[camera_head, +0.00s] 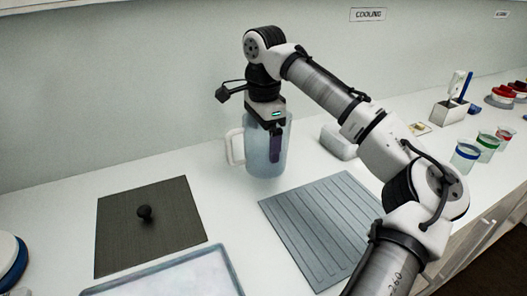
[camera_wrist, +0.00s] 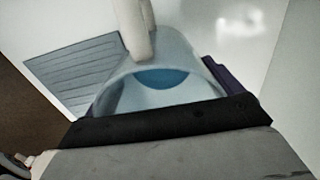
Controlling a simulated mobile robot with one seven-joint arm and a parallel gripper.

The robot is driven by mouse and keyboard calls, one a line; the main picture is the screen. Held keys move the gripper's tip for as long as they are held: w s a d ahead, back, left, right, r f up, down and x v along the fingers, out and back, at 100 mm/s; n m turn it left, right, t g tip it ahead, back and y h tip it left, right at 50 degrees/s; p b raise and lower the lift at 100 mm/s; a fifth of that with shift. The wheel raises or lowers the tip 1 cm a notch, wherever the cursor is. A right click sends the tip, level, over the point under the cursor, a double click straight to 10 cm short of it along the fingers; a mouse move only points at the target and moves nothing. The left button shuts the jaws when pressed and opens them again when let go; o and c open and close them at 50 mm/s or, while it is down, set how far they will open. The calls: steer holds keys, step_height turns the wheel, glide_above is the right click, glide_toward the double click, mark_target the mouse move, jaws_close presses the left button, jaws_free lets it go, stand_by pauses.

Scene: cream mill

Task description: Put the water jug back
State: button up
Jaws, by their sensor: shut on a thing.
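The water jug (camera_head: 262,160) is a clear bluish vessel with a pale handle on its left side, upright near the back wall. In the wrist view the jug (camera_wrist: 180,98) shows its open mouth, with blue water inside and the handle toward the top. My gripper (camera_head: 274,150) comes down from above and is shut on the jug, with a dark finger against its near side. I cannot tell whether the jug's base touches the white counter.
A grey ribbed mat (camera_head: 322,222) lies right of and nearer than the jug. A dark square board with a black knob (camera_head: 145,212) lies to the left. A pale-rimmed tray (camera_head: 222,262) is in front. Colour-banded beakers (camera_head: 466,156) stand at the right. A light block (camera_head: 338,144) sits behind my arm.

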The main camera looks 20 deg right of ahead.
steer(key=shift+f, duration=1.9)
steer(key=shift+f, duration=0.1)
steer(key=o, duration=1.5)
step_height(320, 180, up, 12)
steer(key=shift+d+r, duration=0.1)
